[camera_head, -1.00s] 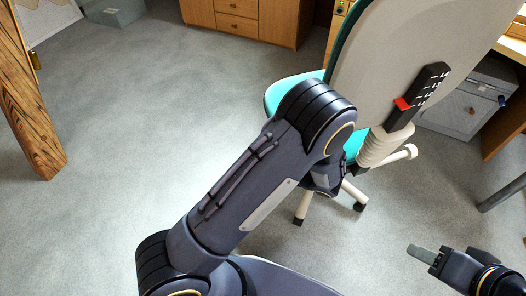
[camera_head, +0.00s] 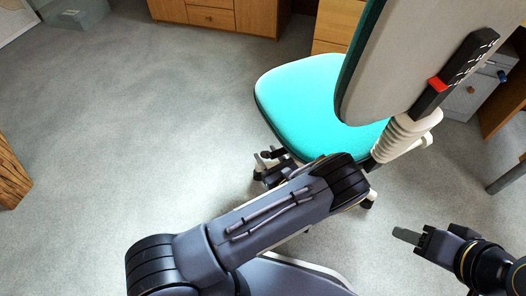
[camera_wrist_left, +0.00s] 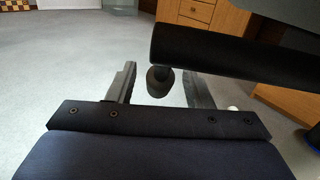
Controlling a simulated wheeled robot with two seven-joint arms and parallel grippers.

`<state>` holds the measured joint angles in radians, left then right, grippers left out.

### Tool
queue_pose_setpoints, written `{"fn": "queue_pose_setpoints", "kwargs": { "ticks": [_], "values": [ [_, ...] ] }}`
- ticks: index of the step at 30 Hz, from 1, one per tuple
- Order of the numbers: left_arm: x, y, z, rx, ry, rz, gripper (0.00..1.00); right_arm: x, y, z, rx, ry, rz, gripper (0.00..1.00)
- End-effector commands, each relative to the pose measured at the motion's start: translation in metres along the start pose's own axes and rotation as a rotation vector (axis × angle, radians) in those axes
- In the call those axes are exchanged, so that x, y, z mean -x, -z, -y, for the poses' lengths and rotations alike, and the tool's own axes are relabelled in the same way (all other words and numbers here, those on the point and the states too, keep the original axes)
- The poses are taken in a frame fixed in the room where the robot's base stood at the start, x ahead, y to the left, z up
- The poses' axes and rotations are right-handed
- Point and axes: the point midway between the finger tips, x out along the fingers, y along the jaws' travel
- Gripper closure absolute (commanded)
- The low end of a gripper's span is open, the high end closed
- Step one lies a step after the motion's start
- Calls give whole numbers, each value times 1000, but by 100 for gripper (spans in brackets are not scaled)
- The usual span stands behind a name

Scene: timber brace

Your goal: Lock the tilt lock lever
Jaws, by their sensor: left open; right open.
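The office chair has a teal seat (camera_head: 310,105) and a grey backrest (camera_head: 400,65). In the left wrist view, a dark lever with a rounded knob end (camera_wrist_left: 160,81) sticks out below the black seat edge (camera_wrist_left: 235,52); it appears to be the tilt lock lever. The knob shows between the open fingers of my left gripper (camera_wrist_left: 161,88), with gaps on both sides. In the head view, my left gripper (camera_head: 268,161) is beside the seat's near left edge; the lever cannot be made out there. My right gripper (camera_head: 412,237) is open and empty at lower right, away from the chair.
A black strip with a red slider (camera_head: 438,84) is on the backrest. A white ribbed post (camera_head: 397,140) joins it below. Wooden drawers (camera_head: 215,15) and a grey cabinet (camera_head: 470,92) stand behind.

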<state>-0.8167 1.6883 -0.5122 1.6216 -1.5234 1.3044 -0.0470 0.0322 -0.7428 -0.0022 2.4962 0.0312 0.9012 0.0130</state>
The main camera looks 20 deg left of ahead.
Motion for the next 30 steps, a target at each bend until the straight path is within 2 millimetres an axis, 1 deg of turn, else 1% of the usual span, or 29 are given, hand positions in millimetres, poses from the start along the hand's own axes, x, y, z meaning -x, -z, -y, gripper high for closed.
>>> {"fn": "queue_pose_setpoints", "kwargs": {
  "ticks": [1,6,15,17,26,30],
  "values": [
    [-8,2,0,1,-3,1,54,-4,-2,-2,0,0,0,54],
    [-23,1,0,1,-1,0,54,-7,-4,-3,0,0,0,54],
    [-26,0,0,0,0,0,54,-7,-4,-3,0,0,0,54],
    [-26,0,0,1,0,0,60,-7,-4,-3,0,0,0,54],
    [-26,0,0,1,0,-1,99,-7,-4,-3,0,0,0,54],
    [-26,0,0,1,0,-1,100,-7,-4,-3,0,0,0,54]
  ]
}}
